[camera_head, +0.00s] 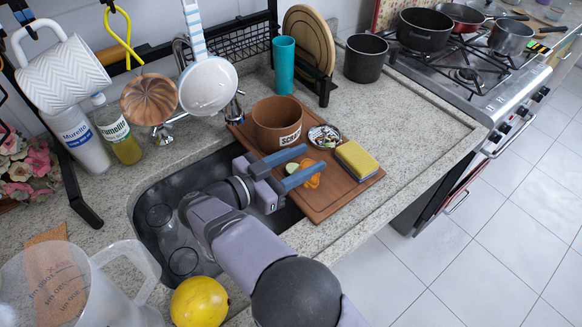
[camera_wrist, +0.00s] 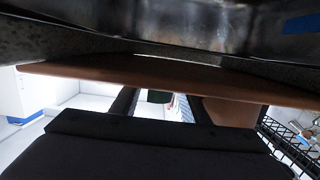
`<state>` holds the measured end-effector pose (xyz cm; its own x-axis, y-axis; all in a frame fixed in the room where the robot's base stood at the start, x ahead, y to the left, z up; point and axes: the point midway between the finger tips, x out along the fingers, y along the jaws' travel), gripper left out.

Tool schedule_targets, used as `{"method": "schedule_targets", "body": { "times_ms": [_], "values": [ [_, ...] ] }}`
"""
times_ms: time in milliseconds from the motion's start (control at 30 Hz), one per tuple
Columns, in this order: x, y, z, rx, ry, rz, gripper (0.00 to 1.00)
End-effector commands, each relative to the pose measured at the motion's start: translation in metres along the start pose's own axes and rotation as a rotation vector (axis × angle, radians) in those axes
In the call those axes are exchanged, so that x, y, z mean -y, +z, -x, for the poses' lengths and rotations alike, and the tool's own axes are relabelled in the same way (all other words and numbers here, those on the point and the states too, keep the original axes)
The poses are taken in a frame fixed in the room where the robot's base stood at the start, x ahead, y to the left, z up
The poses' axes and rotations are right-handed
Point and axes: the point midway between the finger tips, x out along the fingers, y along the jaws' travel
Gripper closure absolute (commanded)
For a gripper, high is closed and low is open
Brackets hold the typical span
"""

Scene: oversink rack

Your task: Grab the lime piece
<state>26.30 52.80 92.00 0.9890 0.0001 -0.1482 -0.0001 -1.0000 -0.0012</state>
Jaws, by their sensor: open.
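The lime piece (camera_head: 291,169) is small, pale and green, and shows in the head view over the wooden board (camera_head: 340,197). My gripper (camera_head: 313,157) is open, with its two blue-grey fingers reaching over the board from the sink side. The lime piece shows between the fingers in the picture, partly hidden; I cannot tell the height gap or whether they touch it. In the wrist view the board (camera_wrist: 180,82) crosses as a brown band, and I cannot make out the lime there.
An orange peel (camera_head: 313,181) lies right of the fingers. A brown pot (camera_head: 277,122), a small patterned dish (camera_head: 324,136) and a yellow sponge (camera_head: 357,160) stand close around on the board. The sink (camera_head: 150,205) holds glasses. Counter to the right (camera_head: 420,130) is clear.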

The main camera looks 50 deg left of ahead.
Motion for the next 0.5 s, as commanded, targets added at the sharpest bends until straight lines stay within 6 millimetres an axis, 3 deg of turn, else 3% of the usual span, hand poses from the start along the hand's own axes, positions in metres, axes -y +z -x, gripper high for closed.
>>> {"method": "schedule_targets", "body": {
  "times_ms": [267, 400, 433, 500],
  "values": [
    [-0.0005, 0.0021, -0.0028, 0.002, 0.001, 0.002, 0.61],
    [-0.0004, 0.0025, -0.0026, 0.003, 0.0, 0.002, 0.95],
    [-0.0003, 0.0026, -0.0026, 0.003, 0.0, 0.002, 1.0],
    [-0.0002, 0.0028, -0.0025, 0.004, 0.0, 0.003, 1.0]
  ]
}}
